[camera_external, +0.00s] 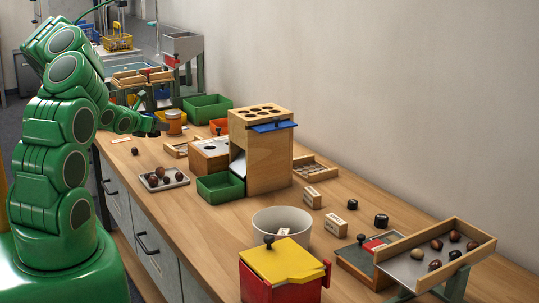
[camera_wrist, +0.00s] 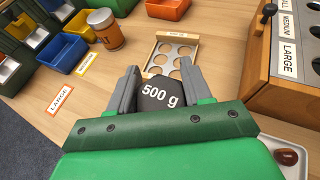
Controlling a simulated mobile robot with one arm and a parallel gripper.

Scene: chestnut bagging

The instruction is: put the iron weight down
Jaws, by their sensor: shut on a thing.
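The iron weight (camera_wrist: 158,94), dark and marked "500 g", sits between the two grey fingers of my gripper (camera_wrist: 157,88) in the wrist view. My gripper is shut on it.
A wooden tray with round holes (camera_wrist: 151,63) lies just beyond the weight. The jar (camera_wrist: 105,30) and blue and yellow bins stand to the left. A wooden box with size labels (camera_wrist: 285,75) stands at right. Two dark weights (camera_external: 381,220) stand farther along the bench.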

